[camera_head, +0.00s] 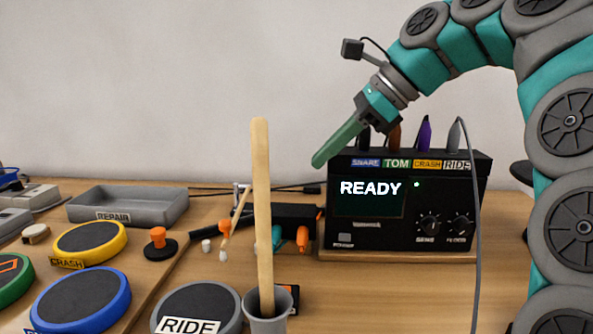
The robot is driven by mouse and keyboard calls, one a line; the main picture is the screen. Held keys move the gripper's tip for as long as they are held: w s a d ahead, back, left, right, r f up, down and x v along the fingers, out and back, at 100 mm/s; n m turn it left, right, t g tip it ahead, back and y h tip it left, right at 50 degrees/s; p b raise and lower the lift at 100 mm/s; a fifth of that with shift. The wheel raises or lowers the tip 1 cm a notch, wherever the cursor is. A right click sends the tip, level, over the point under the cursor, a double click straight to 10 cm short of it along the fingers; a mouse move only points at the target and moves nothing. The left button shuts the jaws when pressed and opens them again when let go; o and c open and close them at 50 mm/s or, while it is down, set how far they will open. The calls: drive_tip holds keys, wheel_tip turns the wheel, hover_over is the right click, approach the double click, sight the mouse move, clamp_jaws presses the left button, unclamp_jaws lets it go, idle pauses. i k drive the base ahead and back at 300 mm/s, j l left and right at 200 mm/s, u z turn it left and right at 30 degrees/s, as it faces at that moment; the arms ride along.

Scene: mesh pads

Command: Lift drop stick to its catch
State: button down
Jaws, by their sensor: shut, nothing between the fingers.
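My gripper (319,161) has long green fingers, shut and empty, pointing down and left in the air in front of the black module's upper left corner. A thin light wooden stick (238,211) with a pale tip low down slants up to the right, left of centre. Its upper end is close to a small upright post (241,188), which may be the catch; I cannot tell if they touch. A large wooden stick (262,190) stands upright in a grey cup (284,301) in front, partly hiding this area. My gripper is apart from both sticks, to their right.
The black module (405,235) reads READY, with a cable on its right and coloured items on top. Round pads, blue (82,298), yellow (90,241) and RIDE (197,305), lie left. An orange knob (158,238) and grey REPAIR tray (130,202) stand behind.

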sight(226, 225)
drive_tip(key=k, duration=0.9)
